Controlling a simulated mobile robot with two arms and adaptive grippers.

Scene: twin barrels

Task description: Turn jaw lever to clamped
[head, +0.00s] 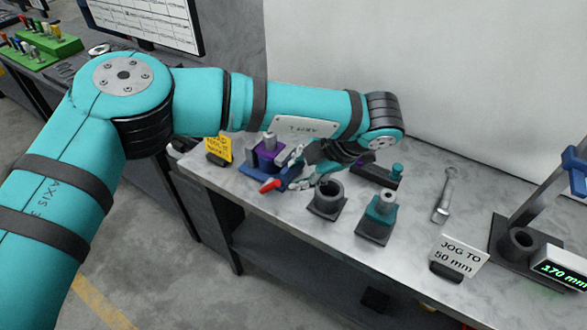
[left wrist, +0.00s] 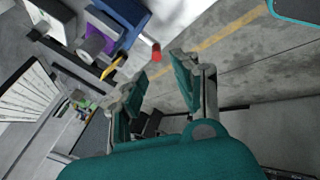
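The jaw lever's red grip (head: 270,185) sticks out at the front of a blue vise (head: 258,169) on the bench. A purple block (head: 264,158) with a grey cylinder sits at the vise. My left gripper (head: 291,168) is open beside the vise, just right of the red grip. In the left wrist view, the red grip (left wrist: 156,52) shows just beyond and between the spread fingertips (left wrist: 160,66). I cannot tell whether a finger touches it. My right gripper is not in view.
A dark hollow cylinder (head: 328,197) and a teal block (head: 377,217) stand right of the gripper. A wrench (head: 445,195), a "JOG TO 50 mm" sign (head: 460,256) and a 170 mm display (head: 562,268) are further right. A yellow sign (head: 217,149) stands left of the vise.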

